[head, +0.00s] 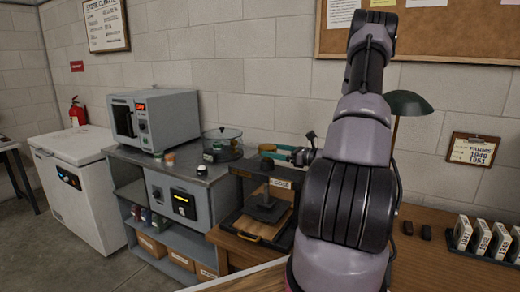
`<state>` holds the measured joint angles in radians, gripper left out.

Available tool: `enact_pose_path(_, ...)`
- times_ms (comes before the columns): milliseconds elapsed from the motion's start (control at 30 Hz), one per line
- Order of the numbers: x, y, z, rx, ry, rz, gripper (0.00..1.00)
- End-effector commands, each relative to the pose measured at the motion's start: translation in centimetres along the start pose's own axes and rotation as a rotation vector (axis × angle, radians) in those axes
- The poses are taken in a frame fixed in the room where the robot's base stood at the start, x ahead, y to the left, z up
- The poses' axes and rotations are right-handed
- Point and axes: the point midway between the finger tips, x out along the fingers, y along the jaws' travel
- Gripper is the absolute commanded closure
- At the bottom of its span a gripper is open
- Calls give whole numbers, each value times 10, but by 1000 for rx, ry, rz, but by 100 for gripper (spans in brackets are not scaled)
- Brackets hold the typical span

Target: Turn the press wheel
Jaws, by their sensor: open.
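The press (237,190) stands on the wooden bench at the centre, a dark open frame with a flat dark plate (267,209) inside it. A tag on its front reads "LOOSE" (280,183). The press wheel is hard to make out at the top of the frame, where small dark and teal parts overlap. My gripper (297,156) is at the top right of the press, close to these parts. Its jaws are open, small and partly hidden in this view. I cannot tell whether they touch the wheel.
A steel cabinet (215,172) left of the press carries a grey oven-like unit (176,118) and a round glass-covered dish (222,137). A green lamp (408,103) stands behind my arm. Several labelled boxes (481,239) stand at the bench's right. Bare bench shows before them.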

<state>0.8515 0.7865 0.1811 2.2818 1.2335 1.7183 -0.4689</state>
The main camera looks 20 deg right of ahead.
Motion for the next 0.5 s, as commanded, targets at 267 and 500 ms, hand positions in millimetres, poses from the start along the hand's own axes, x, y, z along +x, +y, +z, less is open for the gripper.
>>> enact_pose_path(267,47,1,0,-2,0,3,0)
enact_pose_path(500,60,0,0,-1,1,1,0)
